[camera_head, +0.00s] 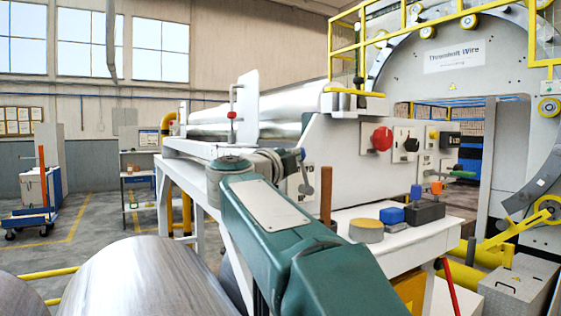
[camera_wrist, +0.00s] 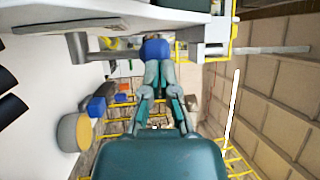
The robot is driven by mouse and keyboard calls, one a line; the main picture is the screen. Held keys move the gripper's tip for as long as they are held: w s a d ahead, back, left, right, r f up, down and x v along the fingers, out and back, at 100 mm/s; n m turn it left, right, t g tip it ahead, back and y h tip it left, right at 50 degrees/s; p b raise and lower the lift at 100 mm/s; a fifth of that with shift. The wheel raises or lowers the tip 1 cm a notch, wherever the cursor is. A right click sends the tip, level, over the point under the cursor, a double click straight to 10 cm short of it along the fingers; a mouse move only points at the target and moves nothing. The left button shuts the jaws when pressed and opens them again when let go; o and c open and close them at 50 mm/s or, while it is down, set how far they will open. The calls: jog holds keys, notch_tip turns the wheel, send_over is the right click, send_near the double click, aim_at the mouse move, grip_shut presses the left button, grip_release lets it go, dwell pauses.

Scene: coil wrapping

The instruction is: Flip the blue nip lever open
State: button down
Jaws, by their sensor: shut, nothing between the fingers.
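The blue nip lever shows in the wrist view as a blue knob (camera_wrist: 155,49) on the end of a grey arm (camera_wrist: 110,55) that runs left to a pivot on the white panel. In the head view, the lever's grey arm (camera_head: 306,181) hangs on the white panel, with a small blue end near its top. My gripper (camera_wrist: 158,70) is shut and empty, its fingertips at the blue knob. I cannot tell whether they touch it. In the head view my gripper (camera_head: 285,161) points right at the lever, its fingertips partly hidden.
A white side table holds a yellow-topped cylinder (camera_head: 366,230), a blue block (camera_head: 391,215), a dark box (camera_head: 425,211) and an upright brown rod (camera_head: 326,196). A red button (camera_head: 381,139) and other switches sit on the panel. A steel roll (camera_head: 150,280) lies in front.

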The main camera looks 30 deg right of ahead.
jog(key=shift+w+d+r+m+g+y, duration=0.1)
jog(key=shift+d+r+m+g+y, duration=0.25)
jog(key=shift+d, duration=0.85)
jog(key=shift+s+d+r+m+g+y, duration=0.1)
jog(key=shift+d+y, duration=0.4)
jog(key=shift+d, duration=0.7)
jog(key=shift+w+d+r+m+g+y, duration=0.1)
jog(key=shift+d+r+m+g+y, duration=0.25)
jog(key=shift+d, duration=0.85)
jog(key=shift+f, duration=0.1)
